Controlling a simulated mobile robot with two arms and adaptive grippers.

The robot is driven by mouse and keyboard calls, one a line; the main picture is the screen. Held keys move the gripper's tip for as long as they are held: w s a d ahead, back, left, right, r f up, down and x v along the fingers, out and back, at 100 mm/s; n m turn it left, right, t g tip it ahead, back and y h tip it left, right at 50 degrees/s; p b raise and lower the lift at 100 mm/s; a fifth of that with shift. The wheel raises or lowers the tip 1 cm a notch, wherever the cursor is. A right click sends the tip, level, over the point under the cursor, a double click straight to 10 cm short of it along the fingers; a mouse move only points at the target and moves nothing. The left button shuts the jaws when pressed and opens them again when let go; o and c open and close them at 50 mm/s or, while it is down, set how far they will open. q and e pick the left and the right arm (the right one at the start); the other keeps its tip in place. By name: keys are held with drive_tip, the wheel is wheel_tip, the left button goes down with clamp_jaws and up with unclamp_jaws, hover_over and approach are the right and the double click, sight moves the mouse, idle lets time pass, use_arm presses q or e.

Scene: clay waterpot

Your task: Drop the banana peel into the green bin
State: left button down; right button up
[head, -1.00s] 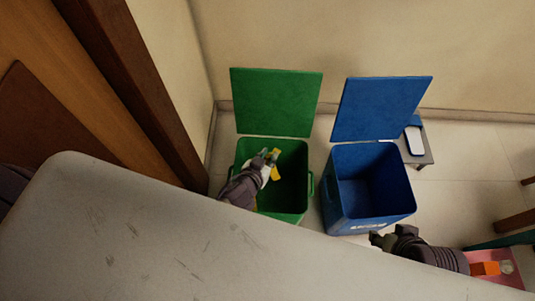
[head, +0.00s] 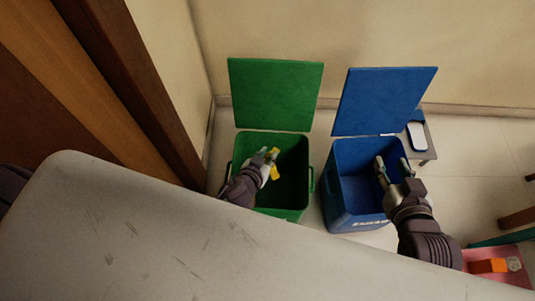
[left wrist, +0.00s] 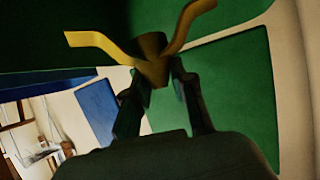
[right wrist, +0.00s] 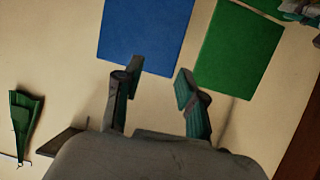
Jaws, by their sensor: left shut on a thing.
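The yellow banana peel (head: 274,171) is held in my left gripper (head: 269,157), over the opening of the green bin (head: 293,213). In the left wrist view the peel (left wrist: 153,67) hangs between the fingertips of my left gripper (left wrist: 156,85), its strips spread to both sides. The green bin's lid (head: 275,94) stands open against the wall side. My right gripper (head: 392,167) is open and empty over the blue bin (head: 353,208). The right wrist view shows its two fingers apart (right wrist: 157,90) with nothing between them.
The blue bin's lid (head: 384,101) is also open. A small grey stand (head: 428,153) with a white and blue item is behind it at right. A pale worn surface (head: 150,235) fills the near foreground. A pink item with an orange block (head: 488,266) lies at lower right.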

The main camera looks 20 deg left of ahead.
use_arm(q)
drive_tip(key=shift+f, duration=0.1)
use_arm(e)
drive_tip(key=shift+w+a+r+t, duration=0.15)
drive_tip(key=shift+w+r+t, duration=0.15)
drive_tip(key=shift+r+t, duration=0.15)
use_arm(q)
drive_tip(key=c, duration=0.9)
unclamp_jaws()
drive_tip(key=shift+s, duration=0.1)
drive_tip(key=s, duration=0.5)
drive_tip(key=s+a+r, duration=0.1)
drive_tip(key=s, duration=0.4)
drive_tip(key=s+a+r, duration=0.1)
drive_tip(key=s, duration=0.5)
drive_tip(key=shift+r, duration=0.2)
